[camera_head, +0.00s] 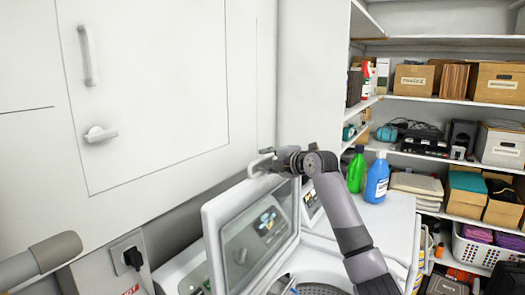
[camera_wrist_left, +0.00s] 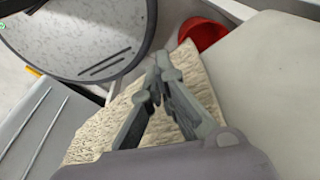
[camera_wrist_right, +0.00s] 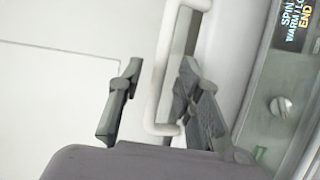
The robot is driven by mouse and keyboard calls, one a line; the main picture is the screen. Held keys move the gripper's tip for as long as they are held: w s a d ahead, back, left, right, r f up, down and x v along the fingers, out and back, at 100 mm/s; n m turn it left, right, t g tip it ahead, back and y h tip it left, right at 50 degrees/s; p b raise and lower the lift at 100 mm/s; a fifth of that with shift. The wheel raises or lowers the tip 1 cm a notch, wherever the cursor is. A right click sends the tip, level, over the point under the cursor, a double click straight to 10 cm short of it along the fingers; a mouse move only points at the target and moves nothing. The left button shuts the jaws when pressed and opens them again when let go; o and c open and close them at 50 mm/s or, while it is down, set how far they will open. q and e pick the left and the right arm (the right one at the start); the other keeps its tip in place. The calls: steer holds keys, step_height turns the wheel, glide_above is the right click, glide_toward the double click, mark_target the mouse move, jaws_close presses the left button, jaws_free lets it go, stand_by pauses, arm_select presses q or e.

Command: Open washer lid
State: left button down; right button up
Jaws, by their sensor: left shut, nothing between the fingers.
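The washer lid (camera_head: 250,236) is a grey frame with a dark glass pane, raised and tilted up from the washer's top (camera_head: 375,225). Part of the drum opening (camera_head: 318,289) shows below it. The lid's pale bar handle (camera_head: 258,168) is at its upper edge. My right gripper (camera_head: 278,160) is at this handle. In the right wrist view the handle (camera_wrist_right: 158,75) passes between the open fingers of my right gripper (camera_wrist_right: 160,90); I cannot tell if they touch it. My left gripper (camera_wrist_left: 160,65) is shut and empty, over beige fabric (camera_wrist_left: 195,80).
A green bottle (camera_head: 356,170) and a blue bottle (camera_head: 377,178) stand on the washer right of my right arm. A white cabinet (camera_head: 150,80) is behind at left. Shelves with boxes (camera_head: 500,83) are at right. A red container (camera_wrist_left: 203,33) is near my left gripper.

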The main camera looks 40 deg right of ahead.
steer(key=shift+w+d, duration=0.1)
steer(key=shift+w, duration=0.5)
steer(key=shift+w+f+p, duration=0.1)
steer(key=shift+w+p, duration=0.25)
steer(key=shift+w, duration=0.05)
steer(key=shift+w+d+f, duration=0.1)
steer(key=shift+w+f, duration=0.15)
steer(key=shift+w, duration=0.15)
steer(key=shift+s, duration=0.1)
steer(key=shift+c, duration=0.7)
arm_select(q)
steer(key=shift+s+a+r, duration=0.1)
steer(key=shift+s+r, duration=0.6)
steer(key=shift+s, duration=0.05)
arm_select(e)
jaws_close()
